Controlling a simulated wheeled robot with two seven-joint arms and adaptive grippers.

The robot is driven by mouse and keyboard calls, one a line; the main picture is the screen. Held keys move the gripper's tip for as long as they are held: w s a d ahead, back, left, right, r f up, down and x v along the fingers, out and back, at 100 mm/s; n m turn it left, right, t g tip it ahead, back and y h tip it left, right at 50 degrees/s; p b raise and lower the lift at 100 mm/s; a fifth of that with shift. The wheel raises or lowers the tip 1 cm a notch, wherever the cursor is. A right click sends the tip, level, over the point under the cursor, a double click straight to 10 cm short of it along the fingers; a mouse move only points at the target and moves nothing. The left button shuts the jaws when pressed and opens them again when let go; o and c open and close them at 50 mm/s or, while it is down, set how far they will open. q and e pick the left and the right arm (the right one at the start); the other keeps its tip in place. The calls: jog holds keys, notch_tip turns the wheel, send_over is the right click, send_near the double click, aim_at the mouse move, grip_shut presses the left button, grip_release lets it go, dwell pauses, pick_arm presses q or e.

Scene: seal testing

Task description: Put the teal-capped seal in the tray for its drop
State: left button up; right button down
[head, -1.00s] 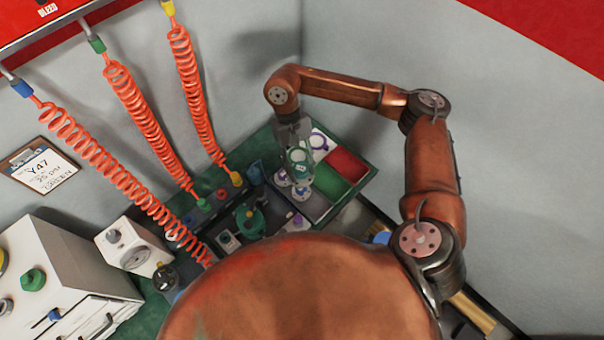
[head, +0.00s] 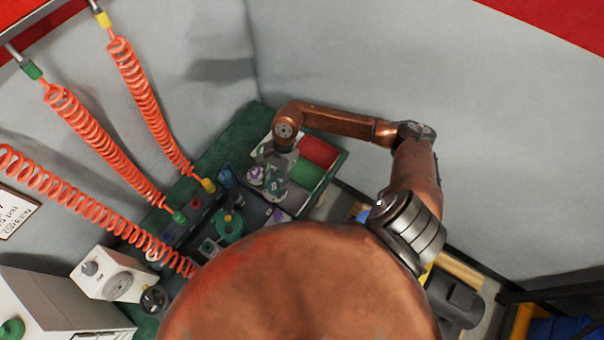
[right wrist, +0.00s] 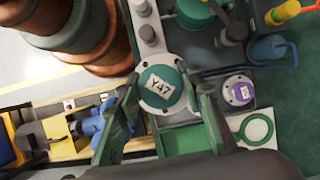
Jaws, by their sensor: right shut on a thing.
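The teal-capped seal (right wrist: 162,86) has a pale flange and a label reading Y47. In the right wrist view it sits between the fingers of my right gripper (right wrist: 170,92), which is shut on it. In the head view my right gripper (head: 275,172) is over the left part of the tray, partly hiding it. The tray has a red section (head: 319,150), a green section (head: 306,173) and a white section with a teal ring (right wrist: 256,128). A purple-capped seal (right wrist: 240,91) stands to the right of the held seal in the wrist view. My left gripper is not in view.
A blue cup (head: 228,177) and a green round fitting (head: 229,225) stand left of the tray. Coiled orange hoses (head: 150,105) hang down to the bench at left. White equipment (head: 117,273) stands at lower left. The bench edge lies just right of the tray.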

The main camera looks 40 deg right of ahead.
jog(key=d+f+m+t, duration=0.1)
jog(key=m, duration=0.1)
jog(key=s+d+f+m+t, duration=0.1)
jog(key=f+m, duration=0.1)
jog(key=m, duration=0.1)
jog(key=f+m+t, duration=0.1)
jog(key=f+m, duration=0.1)
jog(key=m, duration=0.1)
jog(key=shift+s+d, duration=0.2)
jog(key=shift+d, duration=0.2)
jog(key=s+d+f+m+t+h+b, duration=0.1)
jog(key=s+d+f+m+t+h, duration=0.15)
jog(key=d+m, duration=0.55)
jog(key=shift+w+d+f+m+h+b, duration=0.1)
jog(key=shift+w+d+f+m+b, duration=0.2)
jog(key=shift+w+d+f, duration=1.6)
jog(key=shift+w+d+f+m+h+b, duration=0.15)
jog(key=shift+w+d+f+m, duration=0.3)
jog(key=shift+w+d+f, duration=1.4)
jog(key=shift+w+d+f+m+h+b, duration=0.1)
jog(key=shift+w+d+f+m+b, duration=0.2)
jog(key=shift+w+d+f, duration=1.6)
jog(key=shift+s+a+f, duration=0.85)
jog(key=shift+a+f, duration=0.2)
jog(key=shift+a, duration=0.05)
jog(key=c, duration=1.3)
grip_release()
jog(key=shift+s, duration=0.1)
